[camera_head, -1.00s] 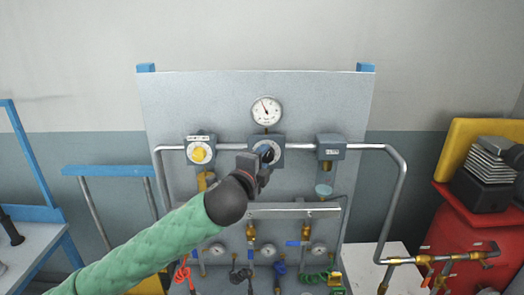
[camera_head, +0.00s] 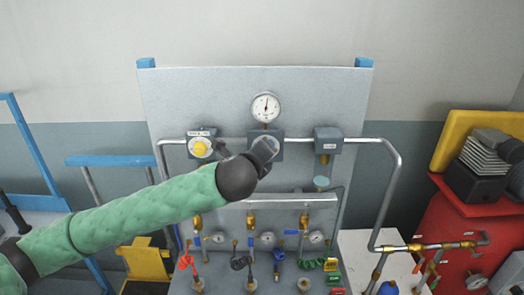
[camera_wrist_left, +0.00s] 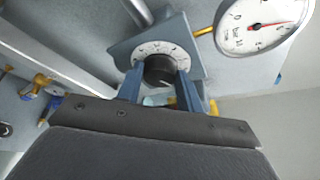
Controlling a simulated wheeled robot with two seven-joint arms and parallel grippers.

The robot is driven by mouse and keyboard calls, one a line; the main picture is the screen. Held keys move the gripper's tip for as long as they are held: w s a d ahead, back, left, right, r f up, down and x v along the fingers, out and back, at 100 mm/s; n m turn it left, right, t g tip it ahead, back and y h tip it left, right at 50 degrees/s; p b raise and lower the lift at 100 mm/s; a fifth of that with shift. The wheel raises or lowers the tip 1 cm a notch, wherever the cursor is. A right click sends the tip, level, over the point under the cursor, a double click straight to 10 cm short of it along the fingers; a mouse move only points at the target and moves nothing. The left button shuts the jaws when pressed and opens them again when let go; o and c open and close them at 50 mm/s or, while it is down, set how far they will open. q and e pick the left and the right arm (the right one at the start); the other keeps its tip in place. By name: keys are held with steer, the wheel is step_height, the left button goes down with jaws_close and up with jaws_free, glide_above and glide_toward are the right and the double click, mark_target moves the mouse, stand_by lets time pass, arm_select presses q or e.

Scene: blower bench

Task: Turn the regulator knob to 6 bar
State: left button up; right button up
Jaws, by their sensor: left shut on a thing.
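The regulator is a grey box (camera_wrist_left: 197,66) on the panel, with a white numbered dial (camera_wrist_left: 153,49) and a black knob (camera_wrist_left: 160,70). My left gripper (camera_wrist_left: 159,88) is shut on the knob, one blue finger on each side, in the left wrist view. In the head view the left gripper (camera_head: 268,150) covers most of the regulator. The round pressure gauge (camera_head: 265,107) sits above it, its needle pointing about straight up. The gauge also shows in the wrist view (camera_wrist_left: 262,36) with a red needle; I cannot read its value surely. My right gripper is out of view.
A yellow-knobbed valve box (camera_head: 200,147) is left of the regulator and another grey box (camera_head: 327,141) is right, joined by a metal pipe (camera_head: 388,200). Below are a rail (camera_head: 290,202), small gauges and coloured hoses. A red cabinet (camera_head: 470,225) stands at the right.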

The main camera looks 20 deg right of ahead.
arm_select(q)
steer(key=shift+f, duration=0.15)
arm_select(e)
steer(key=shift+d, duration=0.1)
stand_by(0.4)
arm_select(q)
steer(key=o, duration=1)
steer(key=shift+d, duration=0.1)
steer(key=b+v, duration=0.4)
steer(key=v, duration=0.3)
steer(key=shift+s+r, duration=0.2)
steer(key=shift+s, duration=0.1)
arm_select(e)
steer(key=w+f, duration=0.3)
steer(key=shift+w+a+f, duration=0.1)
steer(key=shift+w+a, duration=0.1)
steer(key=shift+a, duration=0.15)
arm_select(q)
steer(key=shift+a, duration=0.2)
